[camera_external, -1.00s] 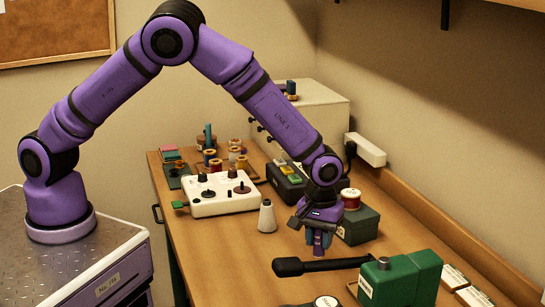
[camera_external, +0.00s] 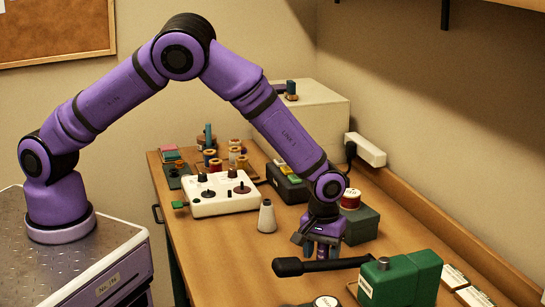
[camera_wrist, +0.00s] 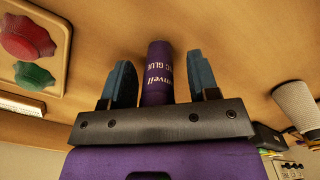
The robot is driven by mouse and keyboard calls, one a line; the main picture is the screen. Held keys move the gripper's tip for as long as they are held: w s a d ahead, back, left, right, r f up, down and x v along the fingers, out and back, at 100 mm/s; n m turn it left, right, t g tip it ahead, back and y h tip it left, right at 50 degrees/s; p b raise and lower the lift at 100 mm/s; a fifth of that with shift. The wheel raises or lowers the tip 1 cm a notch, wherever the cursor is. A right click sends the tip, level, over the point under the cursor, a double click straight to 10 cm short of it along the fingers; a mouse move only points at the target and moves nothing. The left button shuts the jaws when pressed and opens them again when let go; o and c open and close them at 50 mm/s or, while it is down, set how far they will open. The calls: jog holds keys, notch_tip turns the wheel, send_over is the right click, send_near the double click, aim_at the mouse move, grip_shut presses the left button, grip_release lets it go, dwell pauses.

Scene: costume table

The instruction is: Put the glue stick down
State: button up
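The purple glue stick (camera_wrist: 158,72) with white lettering is between my gripper's two blue-grey fingers in the wrist view. My gripper (camera_wrist: 161,80) is open, with a gap on each side of the stick. In the external view my gripper (camera_external: 321,252) points down low over the wooden table (camera_external: 240,285), its fingers spread, and the stick is mostly hidden between them. The stick's far end appears to be at the table top, but I cannot see the contact clearly.
A black handle (camera_external: 318,265) and a green box (camera_external: 402,280) lie just in front of my gripper. A white control box (camera_external: 218,205) is farther back.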

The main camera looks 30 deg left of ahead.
notch_tip(320, 180, up, 12)
jog(key=shift+r, duration=0.15)
jog(key=shift+w+a+r, duration=0.2)
jog(key=w+a+r+h, duration=0.1)
jog(key=w+a+r, duration=0.5)
jog(key=a, duration=0.4)
jog(key=w+a+r+h, duration=0.1)
jog(key=w+a+r, duration=0.2)
jog(key=a+r, duration=0.65)
jog(key=w+a+r, duration=0.5)
jog(key=a+r, duration=0.1)
jog(key=a, duration=0.6)
jog(key=s+a+r+t, duration=0.2)
jog(key=s+a+r, duration=0.1)
jog(key=a, duration=0.6)
jog(key=s+a+r+t, duration=0.1)
jog(key=s+a+r, duration=0.15)
jog(key=a, duration=0.65)
jog(key=s+a+f+t+y, duration=0.1)
jog(key=s+a+t+y, duration=0.1)
jog(key=s+a, duration=0.9)
jog(key=shift+s+a, duration=0.15)
jog(key=shift+s, duration=0.65)
